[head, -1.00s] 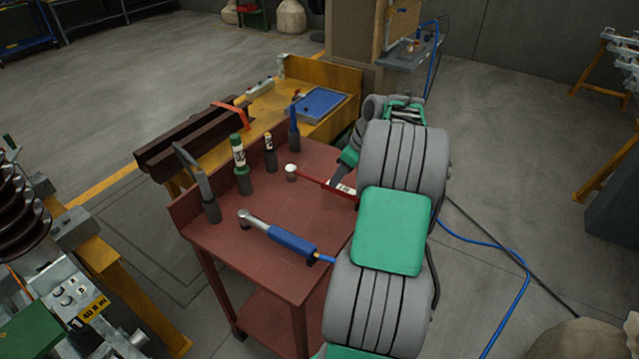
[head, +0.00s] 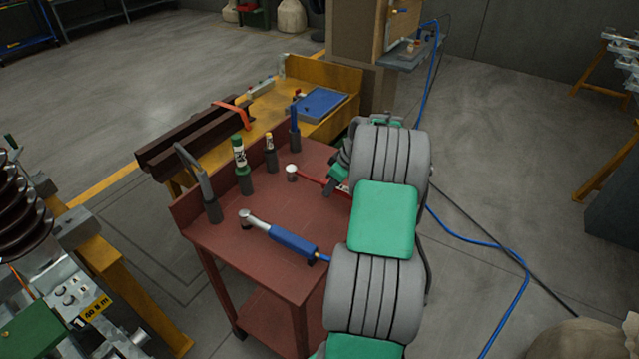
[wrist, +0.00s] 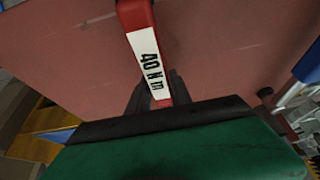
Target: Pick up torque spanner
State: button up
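The torque spanner with a red handle (head: 312,179) lies on the red cart, its round pale head (head: 291,169) toward the middle of the top. In the wrist view its red shaft with a white "40 N m" label (wrist: 150,65) runs down between the dark fingers of my gripper (wrist: 158,92). In the head view my gripper (head: 335,182) is at the handle end of this spanner, partly hidden by my arm. I cannot tell whether the fingers touch the handle. A second spanner, with a blue handle (head: 293,242), lies nearer on the cart.
The red cart (head: 230,237) carries several upright tools along its back edge, including a green-topped one (head: 240,165) and a blue one (head: 295,127). A yellow bench (head: 265,105) with a blue tray (head: 318,103) stands behind. A blue hose (head: 500,245) lies on the floor at right.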

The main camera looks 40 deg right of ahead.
grip_shut()
jog(key=shift+r, duration=0.2)
dwell(0.3)
